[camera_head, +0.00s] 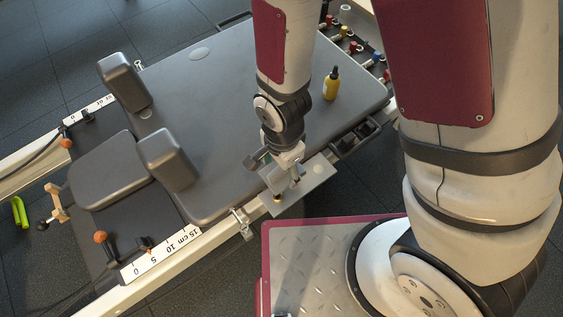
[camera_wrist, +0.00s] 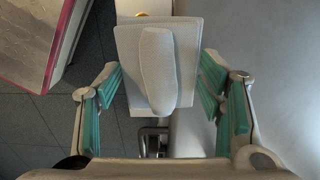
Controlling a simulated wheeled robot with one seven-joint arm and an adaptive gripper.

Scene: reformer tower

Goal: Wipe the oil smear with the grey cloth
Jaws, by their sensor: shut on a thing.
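The grey cloth (camera_wrist: 157,70) shows in the wrist view as a pale, flat square pad with a rounded raised ridge along its middle. The teal-padded fingers of my gripper (camera_wrist: 161,84) stand on either side of it, and my gripper is shut on it. In the head view my gripper (camera_head: 281,174) is low at the front edge of the grey padded bed (camera_head: 235,110). A pale grey flat piece (camera_head: 318,172) lies under it; I cannot tell there where cloth and surface part. I cannot make out the oil smear in either view.
A yellow dropper bottle (camera_head: 331,84) stands on the bed to the right. Two upright shoulder pads (camera_head: 170,158) and a headrest (camera_head: 101,171) are on the left. A white scale rail (camera_head: 162,255) runs along the front. Coloured fittings (camera_head: 352,45) line the far right end.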

